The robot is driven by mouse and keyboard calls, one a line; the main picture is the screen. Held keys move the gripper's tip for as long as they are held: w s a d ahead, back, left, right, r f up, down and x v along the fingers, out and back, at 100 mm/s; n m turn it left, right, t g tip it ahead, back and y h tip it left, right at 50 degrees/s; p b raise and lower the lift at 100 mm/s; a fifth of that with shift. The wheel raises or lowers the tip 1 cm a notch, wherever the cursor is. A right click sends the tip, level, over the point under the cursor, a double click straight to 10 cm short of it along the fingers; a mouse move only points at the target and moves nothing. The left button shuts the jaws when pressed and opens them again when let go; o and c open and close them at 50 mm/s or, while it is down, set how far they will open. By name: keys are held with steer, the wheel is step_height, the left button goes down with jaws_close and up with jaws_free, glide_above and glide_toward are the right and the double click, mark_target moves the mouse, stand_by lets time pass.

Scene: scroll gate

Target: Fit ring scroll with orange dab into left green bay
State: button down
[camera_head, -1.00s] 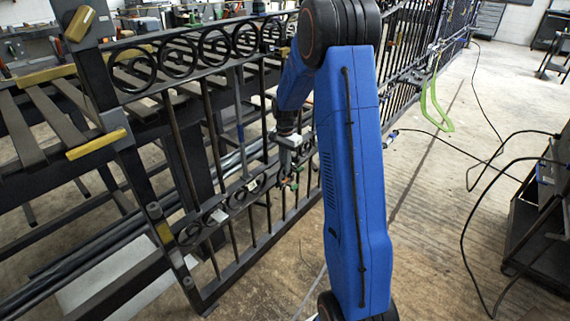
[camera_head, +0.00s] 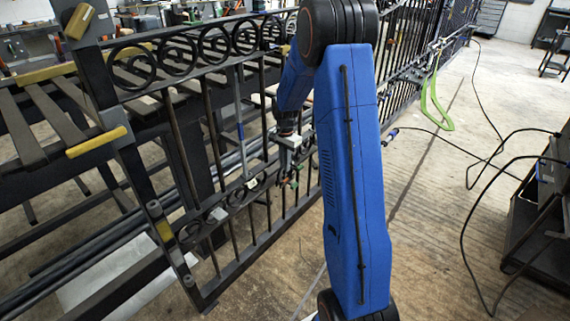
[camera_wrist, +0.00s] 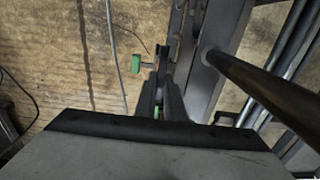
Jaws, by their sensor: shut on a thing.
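My gripper (camera_head: 289,166) hangs at the inner part of the black gate, at the level of its lower ring row. In the wrist view my gripper (camera_wrist: 161,105) points down beside a dark gate rail, its two dark fingers close together. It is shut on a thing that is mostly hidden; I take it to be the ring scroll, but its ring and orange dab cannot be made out. A green piece (camera_wrist: 135,64) sticks out left of the rail, just ahead of the fingers. Another small green bit shows at the fingers. I cannot tell which green mark belongs to the left bay.
The gate has an upper row of rings (camera_head: 183,54), upright bars and a lower ring row (camera_head: 213,216). A thick round bar (camera_wrist: 265,85) runs close right of my fingers. Concrete floor (camera_head: 440,190) lies open at right, with loose cables and a black cart (camera_head: 540,215).

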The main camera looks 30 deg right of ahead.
steer(key=shift+f, duration=0.15)
steer(key=c, duration=1.8)
jaws_free()
steer(key=shift+o, duration=0.2)
step_height(320, 180, up, 12)
steer(key=shift+s, duration=0.1)
